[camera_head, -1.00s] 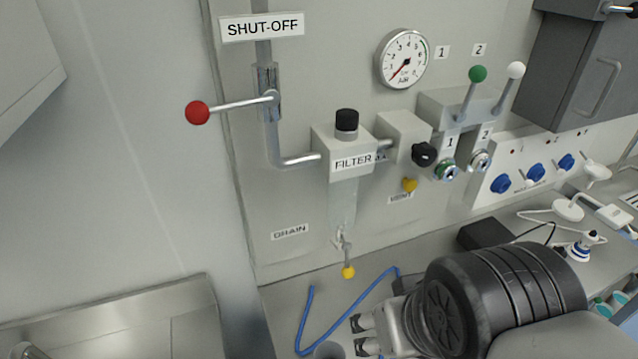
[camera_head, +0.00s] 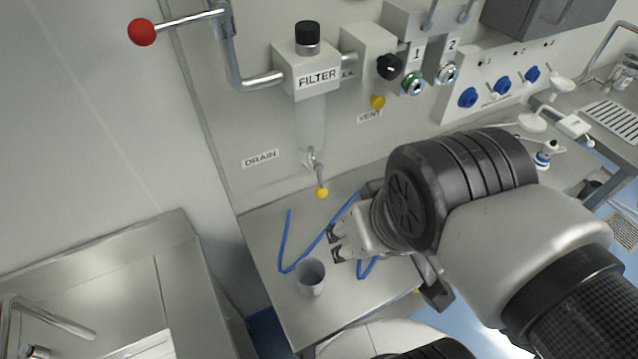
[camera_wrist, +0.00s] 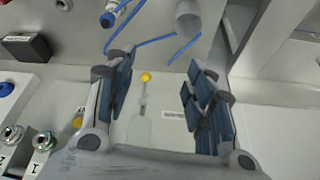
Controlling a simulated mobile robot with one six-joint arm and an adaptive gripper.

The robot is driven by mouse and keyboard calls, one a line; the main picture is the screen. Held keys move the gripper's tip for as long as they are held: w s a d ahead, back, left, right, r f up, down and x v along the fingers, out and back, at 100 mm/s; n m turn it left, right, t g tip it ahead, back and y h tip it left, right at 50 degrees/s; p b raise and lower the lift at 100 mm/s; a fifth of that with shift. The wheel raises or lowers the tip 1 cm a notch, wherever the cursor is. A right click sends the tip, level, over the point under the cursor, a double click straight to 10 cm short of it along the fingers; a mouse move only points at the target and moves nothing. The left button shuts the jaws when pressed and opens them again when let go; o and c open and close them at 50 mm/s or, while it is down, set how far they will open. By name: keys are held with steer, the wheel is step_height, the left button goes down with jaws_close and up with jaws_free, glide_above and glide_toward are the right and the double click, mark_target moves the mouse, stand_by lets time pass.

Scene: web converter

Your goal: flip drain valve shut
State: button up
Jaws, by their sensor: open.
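The drain valve (camera_head: 313,162) sits under the clear filter bowl (camera_head: 311,122), by the DRAIN label (camera_head: 260,158). Its short metal lever slants downward to a yellow ball knob (camera_head: 321,193). In the wrist view the yellow knob (camera_wrist: 146,77) shows between the fingers, with the lever behind it. My gripper (camera_head: 336,243) is open and empty, below and slightly right of the knob in the head view, and apart from it. In the wrist view my gripper (camera_wrist: 160,85) has its two padded fingers spread wide either side of the lever.
A grey cup (camera_head: 311,277) and a blue hose (camera_head: 286,242) are on the bench (camera_head: 262,222) below the valve. A yellow vent knob (camera_head: 378,101) is up to the right. A red-knobbed shut-off lever (camera_head: 143,32) is upper left. A sink (camera_head: 110,290) is lower left.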

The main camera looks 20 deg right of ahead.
steer(key=shift+w+n+g+h+p, duration=0.4)
steer(key=shift+w+n+g+p, duration=0.2)
steer(key=shift+n+g+p, duration=0.35)
steer(key=c, duration=0.4)
steer(key=w+n+h+p, duration=0.1)
steer(key=n, duration=0.1)
steer(key=w+f+n+g+h+p, duration=0.1)
steer(key=w+n, duration=0.1)
steer(key=w+a+n+g+h+p, duration=0.1)
steer(key=n, duration=0.1)
steer(key=shift+w+a+f+g+h, duration=0.1)
steer(key=shift+w+f+g+h, duration=0.15)
steer(key=shift+w+h, duration=0.15)
steer(key=c, duration=0.7)
steer(key=w+a+n+h+p, duration=0.1)
steer(key=w+a+f+n+h+p, duration=0.1)
steer(key=w+n, duration=0.1)
steer(key=w+a+f+n+h+p, duration=0.1)
steer(key=n, duration=0.1)
steer(key=shift+w+a+f+n+h, duration=0.15)
steer(key=shift+a+f+n+h, duration=0.1)
steer(key=shift+h, duration=0.15)
jaws_close()
steer(key=w+a+f+n+t+h+p, duration=0.3)
steer(key=a+f+n+t, duration=0.4)
steer(key=n, duration=0.4)
steer(key=shift+w+a+f+p, duration=0.45)
steer(key=shift+a+f+p, duration=0.2)
steer(key=shift+a+p, duration=0.5)
steer(key=shift+a, duration=0.15)
